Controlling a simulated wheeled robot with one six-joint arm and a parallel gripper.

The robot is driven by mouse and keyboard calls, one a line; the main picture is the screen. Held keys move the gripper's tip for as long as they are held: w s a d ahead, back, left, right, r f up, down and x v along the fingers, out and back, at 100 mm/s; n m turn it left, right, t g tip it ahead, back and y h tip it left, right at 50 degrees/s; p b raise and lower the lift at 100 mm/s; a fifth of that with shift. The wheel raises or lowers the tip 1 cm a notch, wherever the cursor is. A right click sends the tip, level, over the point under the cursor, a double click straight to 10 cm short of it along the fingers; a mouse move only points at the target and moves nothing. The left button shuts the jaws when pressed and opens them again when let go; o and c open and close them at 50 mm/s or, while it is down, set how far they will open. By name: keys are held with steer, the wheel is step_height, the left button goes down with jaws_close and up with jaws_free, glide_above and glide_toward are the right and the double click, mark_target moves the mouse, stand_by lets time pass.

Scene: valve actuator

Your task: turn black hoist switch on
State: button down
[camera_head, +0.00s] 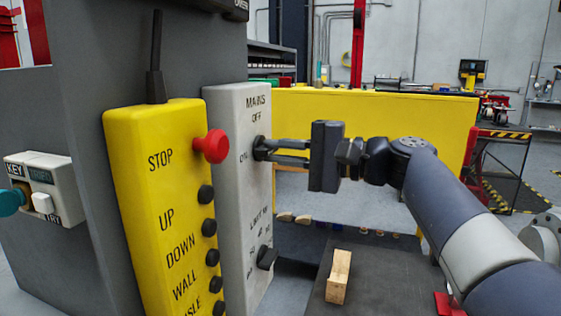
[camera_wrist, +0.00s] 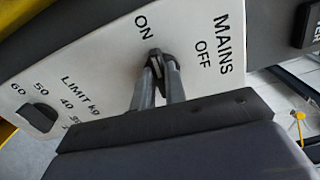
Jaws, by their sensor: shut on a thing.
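The black hoist switch (camera_head: 259,145) is a small knob on the light grey panel (camera_head: 225,130) marked MAINS, with OFF and ON labels. It also shows in the wrist view (camera_wrist: 155,52), close to the ON label and between my fingertips. My gripper (camera_head: 267,150) reaches in from the right, and its two fingers are closed on the knob. In the wrist view my gripper (camera_wrist: 160,68) comes up to the knob from below. The fingers cover part of the knob, so I cannot tell exactly which label it points to.
A black LIMIT KG knob (camera_head: 267,257) sits lower on the same panel. The yellow pendant (camera_head: 150,200) with a red STOP button (camera_head: 211,146) and several black buttons stands just left. A wooden block (camera_head: 339,277) lies at lower right.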

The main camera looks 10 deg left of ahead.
steer(key=shift+f+n, duration=0.1)
steer(key=shift+n, duration=0.2)
stand_by(0.4)
steer(key=c, duration=1.4)
jaws_free()
steer(key=shift+c, duration=0.2)
steer(key=d, duration=1.1)
steer(key=shift+s+b, duration=0.4)
steer(key=shift+s, duration=0.05)
steer(key=shift+a, duration=0.15)
steer(key=a, duration=0.7)
steer(key=w+a, duration=0.1)
steer(key=a, duration=0.2)
steer(key=shift+a, duration=0.35)
steer(key=shift+p, duration=0.35)
steer(key=shift+d, duration=0.15)
